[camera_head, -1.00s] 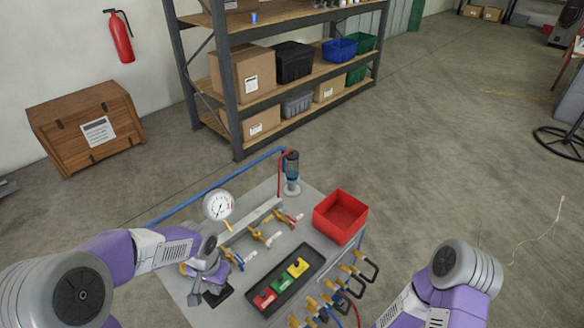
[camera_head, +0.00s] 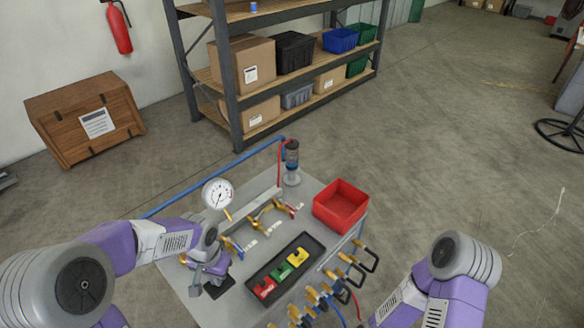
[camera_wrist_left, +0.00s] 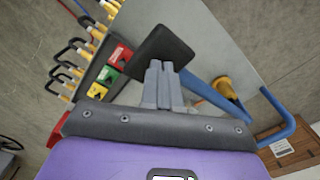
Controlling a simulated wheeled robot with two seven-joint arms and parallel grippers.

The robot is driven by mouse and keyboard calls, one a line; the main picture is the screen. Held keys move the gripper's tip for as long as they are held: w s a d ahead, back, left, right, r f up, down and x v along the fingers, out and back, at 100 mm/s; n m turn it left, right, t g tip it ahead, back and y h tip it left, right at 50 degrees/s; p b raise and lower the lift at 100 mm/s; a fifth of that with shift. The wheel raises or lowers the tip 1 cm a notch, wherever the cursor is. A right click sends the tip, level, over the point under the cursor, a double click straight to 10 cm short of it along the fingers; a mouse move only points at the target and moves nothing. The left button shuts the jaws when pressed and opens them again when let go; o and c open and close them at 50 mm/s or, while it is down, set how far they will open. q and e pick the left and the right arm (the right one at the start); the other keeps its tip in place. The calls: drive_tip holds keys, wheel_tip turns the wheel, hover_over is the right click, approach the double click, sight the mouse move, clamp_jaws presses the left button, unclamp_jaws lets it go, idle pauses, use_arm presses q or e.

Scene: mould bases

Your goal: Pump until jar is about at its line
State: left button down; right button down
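The jar (camera_head: 292,160) is a small clear cylinder with a dark top and bluish content, standing at the table's far corner. Its line and exact level are too small to read. My left gripper (camera_head: 196,289) is low over the near left of the grey table, above a black square pad (camera_head: 219,287). In the left wrist view its fingers (camera_wrist_left: 160,68) are together over the black pad (camera_wrist_left: 163,52), with nothing visible between them. A blue bar (camera_wrist_left: 205,95) runs from beside the pad. My right gripper is out of view; only its arm shows at lower right.
A white dial gauge (camera_head: 218,194) stands behind the left gripper. A black tray (camera_head: 272,272) holds red, green and yellow blocks. A red bin (camera_head: 341,204) sits at right. Hooks with black loops (camera_head: 358,262) line the right edge.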

use_arm(q)
wheel_tip(320, 180, down, 14)
drive_tip(key=b, duration=1.1)
drive_tip(key=shift+r, duration=0.2)
wheel_tip(320, 180, up, 17)
drive_tip(key=p, duration=1.4)
drive_tip(key=shift+f+b, duration=7.1)
drive_tip(key=shift+f, duration=1.25)
wheel_tip(320, 180, up, 17)
drive_tip(key=p, duration=1.3)
drive_tip(key=shift+f, duration=0.2)
drive_tip(key=shift+r, duration=0.15)
